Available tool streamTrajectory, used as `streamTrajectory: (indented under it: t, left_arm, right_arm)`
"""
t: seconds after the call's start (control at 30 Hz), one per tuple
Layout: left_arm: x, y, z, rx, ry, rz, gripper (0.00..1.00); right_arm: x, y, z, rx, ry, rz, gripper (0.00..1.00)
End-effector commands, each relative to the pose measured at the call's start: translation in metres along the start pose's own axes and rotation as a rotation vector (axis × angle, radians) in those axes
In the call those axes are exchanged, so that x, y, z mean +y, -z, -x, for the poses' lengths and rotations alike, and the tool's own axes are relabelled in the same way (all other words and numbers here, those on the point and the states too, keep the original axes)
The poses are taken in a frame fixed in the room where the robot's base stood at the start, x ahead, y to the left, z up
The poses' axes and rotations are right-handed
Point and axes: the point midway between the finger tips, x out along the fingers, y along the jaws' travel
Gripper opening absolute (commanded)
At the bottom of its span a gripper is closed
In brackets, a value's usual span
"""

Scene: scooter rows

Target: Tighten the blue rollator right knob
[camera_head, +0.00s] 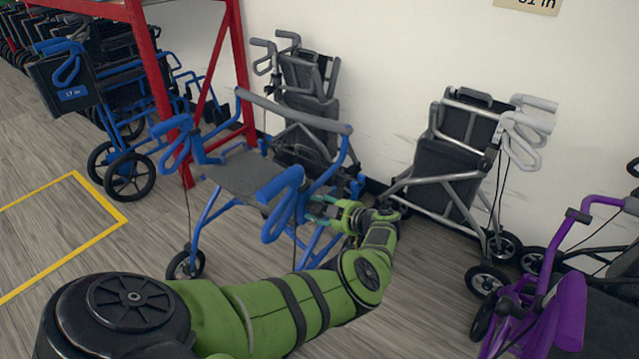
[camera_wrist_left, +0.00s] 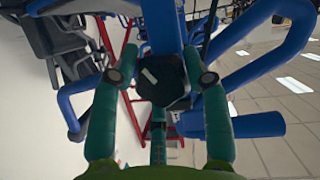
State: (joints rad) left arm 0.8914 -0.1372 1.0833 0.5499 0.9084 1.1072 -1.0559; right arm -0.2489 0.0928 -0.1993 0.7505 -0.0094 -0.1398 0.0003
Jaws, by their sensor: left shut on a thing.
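The blue rollator (camera_head: 240,172) stands unfolded in the middle of the head view, with blue frame, dark seat and grey backrest bar. My left arm, green and black, reaches across to its near right side. My left gripper (camera_head: 328,211) is at the frame post just right of a blue handle (camera_head: 284,203). In the left wrist view a black knob (camera_wrist_left: 162,82) sits on a blue post (camera_wrist_left: 163,24). The fingers of my left gripper (camera_wrist_left: 162,79) lie on both sides of it, shut on it. The head view does not show the knob clearly. My right gripper is not in view.
A grey folded rollator (camera_head: 302,100) stands behind by the wall. A silver one (camera_head: 452,158) is to the right, a purple one (camera_head: 560,310) at the lower right. A red rack post (camera_head: 240,70) and blue wheelchair (camera_head: 90,85) are left. Open floor (camera_head: 60,235) lies at left.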

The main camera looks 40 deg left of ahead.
Motion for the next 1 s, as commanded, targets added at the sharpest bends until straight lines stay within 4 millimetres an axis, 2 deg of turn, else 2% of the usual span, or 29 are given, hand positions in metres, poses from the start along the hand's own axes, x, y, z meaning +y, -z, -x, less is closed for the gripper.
streamTrajectory:
  t: [0.03, 0.17, 0.23, 0.27, 0.6, 1.0]
  left_arm:
    - [-0.006, -0.013, 0.001, -0.018, 0.025, -0.049, 0.14]
    - [-0.007, -0.014, 0.0, -0.018, 0.073, -0.16, 0.14]
    - [-0.008, -0.015, 0.0, -0.018, 0.096, -0.217, 0.14]
    - [-0.008, -0.015, 0.0, -0.019, 0.105, -0.241, 0.14]
    - [-0.008, -0.014, 0.001, -0.018, 0.187, -0.447, 0.14]
    - [-0.008, -0.011, 0.002, -0.018, 0.222, -0.53, 0.14]
  right_arm:
    - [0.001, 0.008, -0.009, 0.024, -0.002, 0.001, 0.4]
    - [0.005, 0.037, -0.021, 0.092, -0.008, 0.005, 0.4]
    - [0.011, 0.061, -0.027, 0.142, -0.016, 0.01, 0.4]
    - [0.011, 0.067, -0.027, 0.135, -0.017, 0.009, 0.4]
    - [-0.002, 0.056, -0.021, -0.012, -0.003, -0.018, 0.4]
    - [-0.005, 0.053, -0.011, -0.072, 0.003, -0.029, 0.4]
